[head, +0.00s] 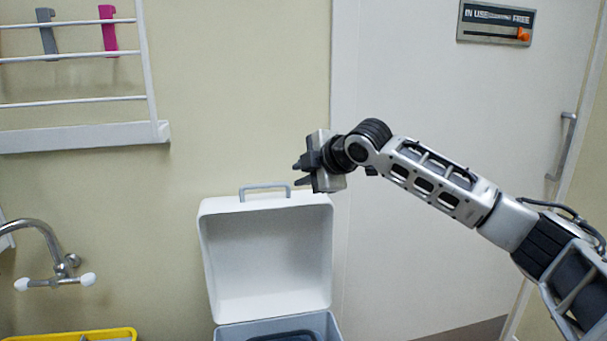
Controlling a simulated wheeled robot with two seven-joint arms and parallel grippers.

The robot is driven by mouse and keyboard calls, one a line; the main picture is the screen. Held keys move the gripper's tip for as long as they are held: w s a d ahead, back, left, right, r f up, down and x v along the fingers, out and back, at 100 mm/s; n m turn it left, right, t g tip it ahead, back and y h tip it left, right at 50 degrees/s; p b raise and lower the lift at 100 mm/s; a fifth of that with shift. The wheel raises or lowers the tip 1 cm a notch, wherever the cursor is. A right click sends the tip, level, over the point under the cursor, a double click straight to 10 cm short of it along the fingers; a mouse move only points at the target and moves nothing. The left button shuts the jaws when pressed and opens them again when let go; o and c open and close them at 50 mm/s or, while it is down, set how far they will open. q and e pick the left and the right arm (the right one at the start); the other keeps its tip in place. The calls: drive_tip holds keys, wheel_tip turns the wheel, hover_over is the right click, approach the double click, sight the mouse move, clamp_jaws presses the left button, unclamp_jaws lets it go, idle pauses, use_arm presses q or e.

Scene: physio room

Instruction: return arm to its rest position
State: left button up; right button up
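My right arm comes in from the right, raised across the door. Its gripper (297,174) points left, just above the raised lid of a bin or case. The two dark fingers look parted, with a small gap and nothing seen between them. My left gripper is not in view.
The white lid (268,262) stands open with a grey handle (265,187) on top; its blue-grey base (332,325) shows at the bottom edge. A wall rack (85,136) holds grey and pink clips. A tap (60,268) and yellow tray (120,334) are left. A door (440,90) stands behind.

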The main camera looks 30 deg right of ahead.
idle(0.5)
drive_tip(key=s+a+f+m+g+y, duration=0.15)
drive_tip(key=s+a+f, duration=0.35)
drive_tip(key=a+f, duration=0.55)
drive_tip(key=s+a+f+m+y, duration=0.25)
drive_tip(key=s+a+f, duration=0.4)
drive_tip(key=f, duration=0.65)
drive_tip(key=s+f+m+h, duration=0.1)
drive_tip(key=s+f+m, duration=0.4)
drive_tip(key=s, duration=0.5)
drive_tip(key=s+f+m+h, duration=0.2)
drive_tip(key=s+f+m, duration=0.3)
drive_tip(key=s, duration=0.6)
wheel_tip(320, 180, down, 2)
drive_tip(key=shift+s+a+f+m, duration=0.1)
drive_tip(key=shift+s+a+m, duration=0.2)
drive_tip(key=shift+m, duration=0.1)
